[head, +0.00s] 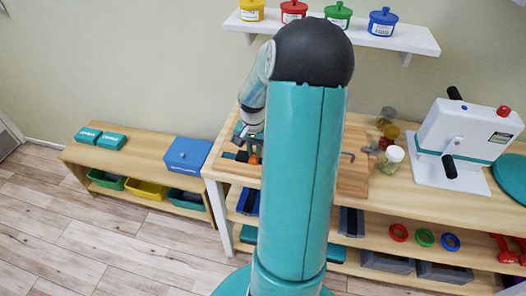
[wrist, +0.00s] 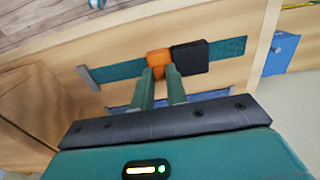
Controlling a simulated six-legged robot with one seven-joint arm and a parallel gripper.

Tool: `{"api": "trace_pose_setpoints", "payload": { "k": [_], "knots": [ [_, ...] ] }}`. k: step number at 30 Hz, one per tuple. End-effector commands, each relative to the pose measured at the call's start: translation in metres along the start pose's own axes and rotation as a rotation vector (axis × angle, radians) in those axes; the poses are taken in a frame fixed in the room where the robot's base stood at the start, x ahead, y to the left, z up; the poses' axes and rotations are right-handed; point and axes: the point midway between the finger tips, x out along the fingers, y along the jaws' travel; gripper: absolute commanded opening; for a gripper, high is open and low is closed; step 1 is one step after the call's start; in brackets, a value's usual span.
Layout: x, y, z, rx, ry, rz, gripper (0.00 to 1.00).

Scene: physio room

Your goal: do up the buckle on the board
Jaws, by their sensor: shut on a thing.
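The wooden board (wrist: 215,75) fills the middle of the wrist view, with a teal strap across it. The strap's left piece (wrist: 120,71) runs from a grey end plate to the orange buckle part (wrist: 158,59). The right piece (wrist: 229,48) runs from the black buckle part (wrist: 189,57). The orange and black parts sit side by side and look to be touching; I cannot tell whether they are locked. My gripper (wrist: 163,76) is shut on the orange part. In the head view, my arm hides much of the board; a bit of orange (head: 253,158) shows below my gripper (head: 247,138).
The bench (head: 430,187) also bears jars (head: 391,158) and a white device (head: 463,140) to the right. A low shelf with a blue box (head: 187,154) stands left. A wall shelf (head: 415,40) with several coloured pots is above. Floor at left is clear.

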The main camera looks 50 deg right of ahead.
Motion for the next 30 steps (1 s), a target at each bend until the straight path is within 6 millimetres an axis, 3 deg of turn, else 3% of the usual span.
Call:
{"api": "trace_pose_setpoints", "payload": {
  "k": [10,11,14,23,30],
  "knots": [
    [-0.001,-0.007,-0.001,-0.001,0.005,-0.005,0.0],
    [-0.001,-0.008,-0.001,-0.002,0.005,-0.005,0.16],
    [-0.001,-0.007,-0.001,-0.002,0.005,-0.005,0.36],
    [-0.001,-0.005,-0.001,0.0,0.003,-0.002,0.36],
    [-0.028,-0.005,-0.001,0.0,0.008,-0.002,0.36]
  ]
}}
